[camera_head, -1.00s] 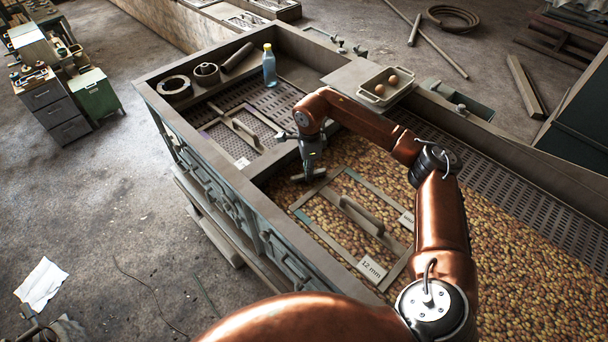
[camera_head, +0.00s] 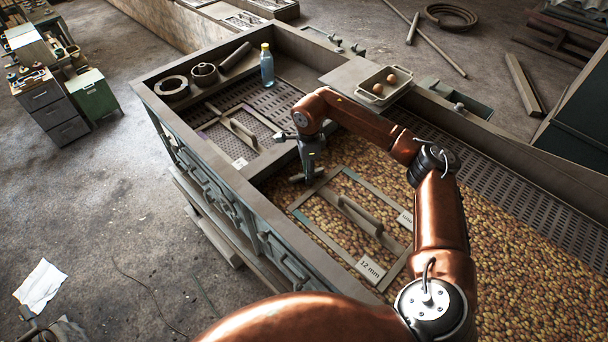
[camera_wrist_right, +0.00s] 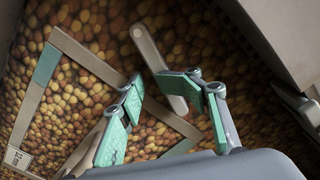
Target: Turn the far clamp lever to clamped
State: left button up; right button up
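A pale, flat lever (camera_head: 304,177) lies at the far end of the frame labelled 12 mm (camera_head: 285,208), over a bed of small round brown pieces. In the right wrist view the lever (camera_wrist_right: 152,52) runs from the upper middle down to between the finger ends. My right gripper (camera_head: 309,172) points down over the lever. Its two green-padded fingers (camera_wrist_right: 170,95) stand apart on either side of the lever's near end. I cannot tell whether either finger touches it. My left gripper is not in view.
The frame's raised handle (camera_head: 360,215) stands just nearer than the gripper. The trough's side wall (camera_head: 225,175) runs along the left. A second handled frame (camera_head: 238,128) lies on the perforated plate. A blue bottle (camera_head: 267,68) and a tray with eggs (camera_head: 372,97) stand farther back.

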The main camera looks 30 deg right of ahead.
jog(key=shift+d, duration=0.7)
jog(key=shift+a+r, duration=0.15)
jog(key=shift+a, duration=0.3)
jog(key=shift+w+a+r+p, duration=0.1)
jog(key=shift+a+r+p, duration=0.15)
jog(key=shift+r, duration=0.2)
jog(key=shift+a+r+p, duration=0.1)
jog(key=shift+r+p, duration=0.15)
jog(key=shift+r, duration=0.15)
notch_tip(320, 180, up, 7)
jog(key=p, duration=0.3)
jog(key=shift+p, duration=0.3)
jog(key=shift+d, duration=0.1)
notch_tip(320, 180, up, 12)
